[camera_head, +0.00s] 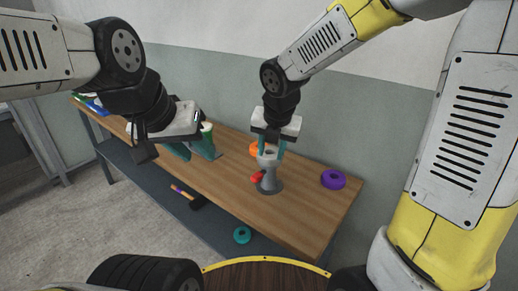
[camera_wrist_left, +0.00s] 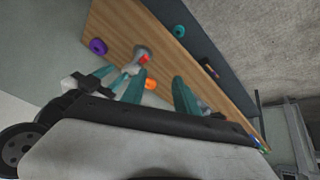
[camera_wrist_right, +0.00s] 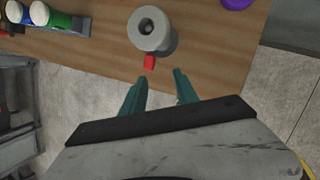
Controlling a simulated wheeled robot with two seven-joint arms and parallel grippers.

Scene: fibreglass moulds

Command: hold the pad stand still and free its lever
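The pad stand (camera_head: 269,186) is a grey flared pedestal upright on the wooden bench, with a red lever (camera_head: 258,177) low on its side. In the right wrist view the stand (camera_wrist_right: 153,32) shows its round top, with the red lever (camera_wrist_right: 149,62) pointing toward my fingers. My right gripper (camera_head: 271,152) is open above the stand. In its wrist view the lever lies just beyond the fingertips, and I see no grip on it. My left gripper (camera_head: 194,153) is open and empty, left of the stand and apart from it. The stand also shows in the left wrist view (camera_wrist_left: 140,53).
A purple ring (camera_head: 333,179) lies right of the stand and an orange object (camera_head: 254,149) behind it. A teal ring (camera_head: 242,235) and a dark-headed tool (camera_head: 197,202) are on the lower shelf. Bottles (camera_wrist_right: 59,22) stand further along the bench. Bare wood surrounds the stand's front.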

